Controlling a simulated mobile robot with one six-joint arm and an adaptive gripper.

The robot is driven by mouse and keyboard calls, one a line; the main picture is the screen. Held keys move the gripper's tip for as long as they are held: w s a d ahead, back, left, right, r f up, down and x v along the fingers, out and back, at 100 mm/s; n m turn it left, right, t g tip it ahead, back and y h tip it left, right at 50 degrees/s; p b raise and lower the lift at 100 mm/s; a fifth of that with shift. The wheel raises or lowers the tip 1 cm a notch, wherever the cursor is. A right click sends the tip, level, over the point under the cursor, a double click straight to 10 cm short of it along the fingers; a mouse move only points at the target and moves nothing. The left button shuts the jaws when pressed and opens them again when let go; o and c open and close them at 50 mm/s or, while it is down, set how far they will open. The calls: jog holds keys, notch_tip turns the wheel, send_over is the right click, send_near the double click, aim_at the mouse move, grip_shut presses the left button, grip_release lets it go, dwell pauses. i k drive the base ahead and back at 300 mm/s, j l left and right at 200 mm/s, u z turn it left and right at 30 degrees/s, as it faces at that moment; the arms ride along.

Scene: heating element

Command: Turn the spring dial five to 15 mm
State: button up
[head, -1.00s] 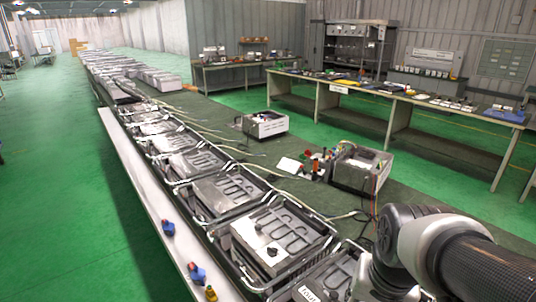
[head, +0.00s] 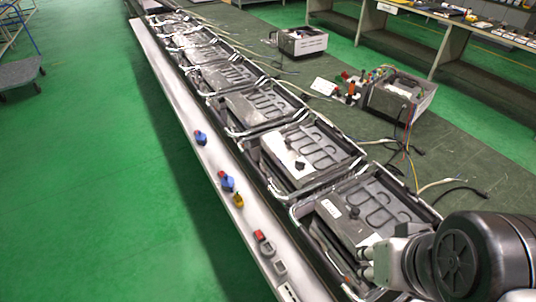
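A black knob (head: 354,212) stands on the near dark heating-element panel (head: 385,200) in the head view. A second black knob (head: 300,166) stands on the white plate of the panel behind it. No number or millimetre mark is readable, so I cannot tell which is spring dial five or its setting. My gripper (head: 364,262) is at the lower right, over the near end of the near panel and apart from its knob. It looks small and pale, and whether its fingers are open or shut is unclear.
Several similar panels run away along the bench. The pale front ledge (head: 180,110) holds blue-and-red tools (head: 227,182), a yellow one (head: 238,200) and a red-and-grey one (head: 264,246). Cables and an open box (head: 400,95) lie behind the panels.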

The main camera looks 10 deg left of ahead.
aim_at(300, 165)
jog(key=i+j+u, duration=0.15)
jog(key=i+j, duration=0.7)
